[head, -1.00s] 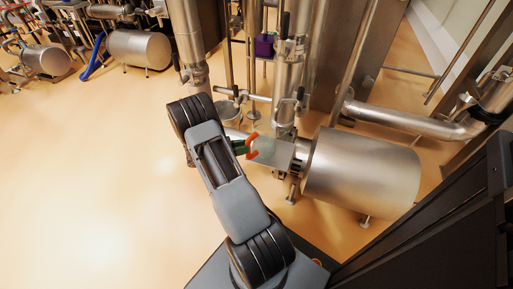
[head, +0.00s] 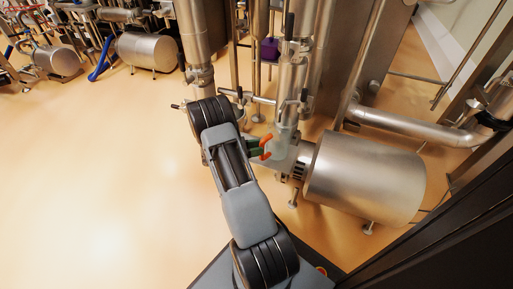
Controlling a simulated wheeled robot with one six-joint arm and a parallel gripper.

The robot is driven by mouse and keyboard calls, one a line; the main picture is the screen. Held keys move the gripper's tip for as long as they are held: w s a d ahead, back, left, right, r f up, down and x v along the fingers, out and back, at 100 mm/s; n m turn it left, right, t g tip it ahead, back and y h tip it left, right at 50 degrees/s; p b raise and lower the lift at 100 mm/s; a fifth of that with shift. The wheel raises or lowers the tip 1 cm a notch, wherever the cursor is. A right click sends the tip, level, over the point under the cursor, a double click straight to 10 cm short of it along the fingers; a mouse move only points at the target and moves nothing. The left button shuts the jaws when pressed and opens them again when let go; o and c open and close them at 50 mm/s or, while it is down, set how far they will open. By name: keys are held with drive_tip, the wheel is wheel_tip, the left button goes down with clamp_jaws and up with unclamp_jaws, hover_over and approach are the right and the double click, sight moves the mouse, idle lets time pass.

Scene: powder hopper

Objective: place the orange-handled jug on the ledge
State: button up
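My gripper (head: 262,147) is at the end of my arm near the middle of the head view, beside the steel pipework. Dark green parts and two small orange pieces show there. I cannot tell whether the orange pieces are fingertips or the jug's handle. No jug body can be made out clearly. A pale grey metal surface (head: 284,158) lies just right of the orange pieces. I cannot tell whether it is the ledge. My forearm hides part of the area to the left, and the gripper's opening is too small to judge.
A large steel cylinder (head: 365,178) on legs stands to the right. Upright pipes (head: 292,85) rise behind my gripper, with a purple part (head: 269,49) among them. A thick pipe (head: 415,125) runs at the right. The floor (head: 95,165) on the left is clear.

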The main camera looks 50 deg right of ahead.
drive_tip(key=shift+o, duration=1.2)
drive_tip(key=shift+r, duration=0.1)
drive_tip(key=p+v, duration=0.4)
drive_tip(key=v, duration=0.8)
drive_tip(key=s+a+r+m+t+y, duration=0.5)
drive_tip(key=a+r+t+y, duration=0.2)
drive_tip(key=a+r, duration=0.2)
drive_tip(key=s+a+r+m+t+y, duration=0.5)
drive_tip(key=a+r, duration=0.4)
drive_tip(key=a, duration=0.4)
drive_tip(key=shift+s+a+m+t+y, duration=0.35)
drive_tip(key=shift+s+t+y, duration=0.5)
drive_tip(key=shift+y, duration=0.25)
drive_tip(key=shift+w, duration=0.15)
